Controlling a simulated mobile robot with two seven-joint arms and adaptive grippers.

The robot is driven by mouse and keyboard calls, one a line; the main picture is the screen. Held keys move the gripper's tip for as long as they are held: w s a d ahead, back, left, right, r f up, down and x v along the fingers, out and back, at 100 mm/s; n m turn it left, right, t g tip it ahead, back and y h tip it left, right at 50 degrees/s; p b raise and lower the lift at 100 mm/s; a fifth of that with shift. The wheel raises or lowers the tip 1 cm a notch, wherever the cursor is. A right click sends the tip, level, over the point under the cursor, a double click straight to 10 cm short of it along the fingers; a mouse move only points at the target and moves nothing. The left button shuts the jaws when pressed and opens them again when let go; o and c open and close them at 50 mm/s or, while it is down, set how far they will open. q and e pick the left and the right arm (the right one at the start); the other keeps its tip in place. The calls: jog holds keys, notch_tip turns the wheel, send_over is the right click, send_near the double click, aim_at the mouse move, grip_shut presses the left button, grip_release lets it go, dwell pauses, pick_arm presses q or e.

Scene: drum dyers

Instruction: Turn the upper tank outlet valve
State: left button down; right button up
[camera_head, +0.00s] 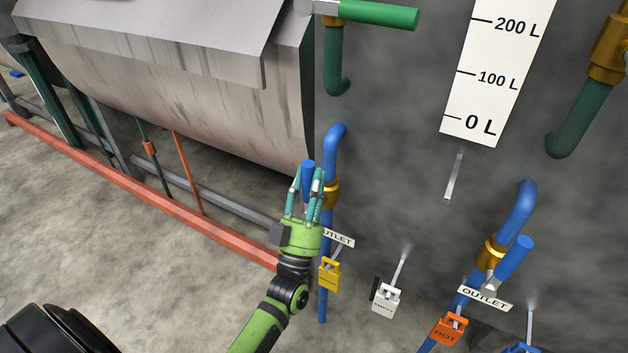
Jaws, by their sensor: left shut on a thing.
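My left gripper (307,186) is shut around a blue valve handle (308,167), whose top shows between the fingers. The handle belongs to a brass valve (331,194) on a blue pipe (334,142) beside the drum. A white sign (339,238), partly hidden by the hand and ending in "UTLET", is on this pipe. A second blue handle (513,258) is on a brass valve (491,250) at the right, above a sign reading "OUTLET" (485,298). The lower part of the gripped handle is hidden by my fingers. My right gripper is not in view.
A green handle (373,14) sticks out above. The metal drum (190,110) and a red rail (140,189) lie left. A litre scale (492,75) is on the grey wall.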

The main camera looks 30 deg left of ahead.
pick_arm(q)
jog(key=shift+n+y, duration=0.3)
jog(key=c, duration=0.8)
grip_release()
jog(key=v, duration=1.2)
jog(key=shift+a+r, duration=0.1)
